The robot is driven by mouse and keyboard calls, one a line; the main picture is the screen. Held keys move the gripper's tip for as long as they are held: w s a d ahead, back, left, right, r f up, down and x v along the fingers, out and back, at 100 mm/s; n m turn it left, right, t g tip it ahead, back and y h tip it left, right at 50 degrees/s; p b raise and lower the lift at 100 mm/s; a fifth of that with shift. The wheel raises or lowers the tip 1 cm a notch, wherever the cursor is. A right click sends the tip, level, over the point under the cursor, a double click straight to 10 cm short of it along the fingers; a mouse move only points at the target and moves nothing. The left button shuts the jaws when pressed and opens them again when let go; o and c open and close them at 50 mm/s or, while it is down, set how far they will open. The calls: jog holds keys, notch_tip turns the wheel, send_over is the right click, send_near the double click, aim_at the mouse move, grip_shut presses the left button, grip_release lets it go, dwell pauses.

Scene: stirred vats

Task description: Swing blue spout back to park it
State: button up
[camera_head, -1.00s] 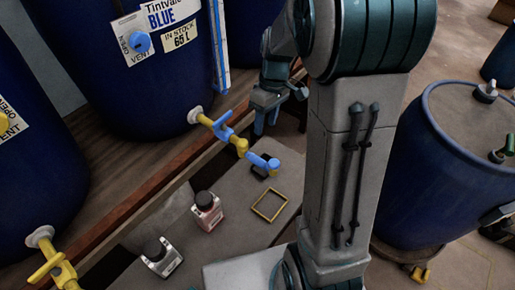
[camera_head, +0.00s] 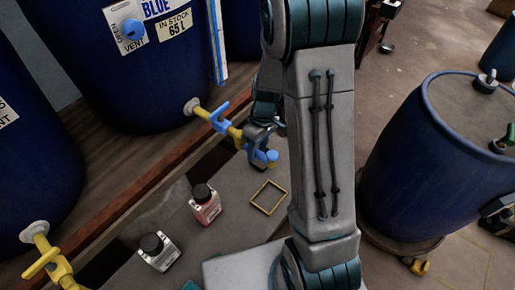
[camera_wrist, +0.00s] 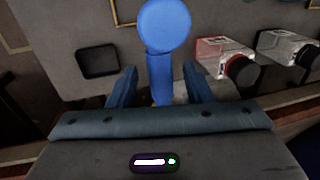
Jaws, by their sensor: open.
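The blue spout (camera_head: 270,157) sticks out from the yellow tap on the vat labelled BLUE (camera_head: 100,80), pointing to the lower right over the grey bench. The tap's blue handle (camera_head: 216,116) sits nearer the vat. My gripper (camera_wrist: 160,78) is open, with one finger on each side of the spout. In the wrist view the spout (camera_wrist: 160,65) runs up between the fingers to its round blue end. I cannot tell whether a finger touches it. In the head view my gripper and wrist partly hide the spout's inner part.
A red-filled bottle (camera_head: 205,204) and a clear bottle (camera_head: 157,250) with dark caps stand on the bench. A yellow square outline (camera_head: 268,197) is marked beside them. Another yellow tap (camera_head: 47,262) is at lower left. A blue drum (camera_head: 420,170) stands at right.

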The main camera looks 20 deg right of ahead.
jog(key=shift+f, duration=0.1)
grip_shut()
jog(key=w+d+n+h+p, duration=0.1)
jog(key=w+n+p, duration=0.3)
jog(key=n, duration=1.2)
jog(key=shift+w+d+g+h, duration=0.15)
jog(key=shift+w+g+h, duration=0.5)
jog(key=shift+w, duration=1.55)
jog(key=shift+n+t+h, duration=0.25)
jog(key=shift+n, duration=0.05)
